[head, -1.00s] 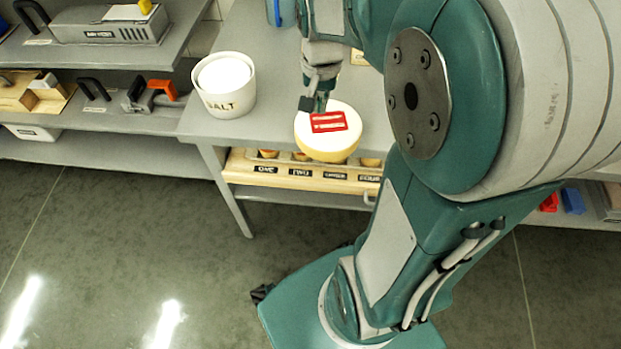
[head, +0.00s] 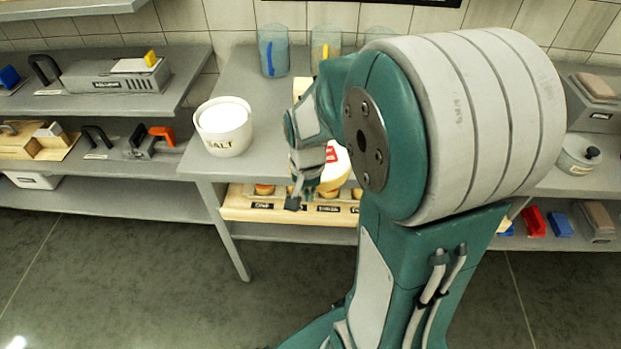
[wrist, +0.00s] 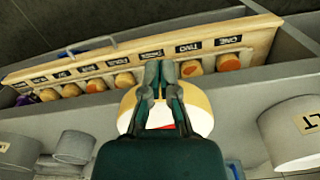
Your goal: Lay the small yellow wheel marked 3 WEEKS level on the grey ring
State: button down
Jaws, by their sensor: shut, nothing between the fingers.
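A larger pale-topped yellow wheel (head: 331,184) with a red label lies at the bench's front edge, partly hidden by my arm. It also shows in the wrist view (wrist: 201,108), behind my fingers. My gripper (head: 293,203) is shut and empty, to the left of the large wheel and in front of the rack. I see no grey ring.
A white SALT tub (head: 224,128) stands on the bench to the left of my gripper. Blue-marked and yellow-marked clear containers (head: 273,52) stand at the back. Shelves with tools stand to the left. Floor in front is clear.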

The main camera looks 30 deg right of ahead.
jog(key=w+d, duration=0.1)
jog(key=w+d+f, duration=0.1)
jog(key=w+d, duration=0.1)
jog(key=w, duration=0.1)
jog(key=shift+w+d+f, duration=0.1)
jog(key=shift+d+f, duration=0.1)
jog(key=shift+f, duration=0.2)
jog(key=shift+d, duration=0.2)
jog(key=shift+d, duration=0.1)
dwell(0.3)
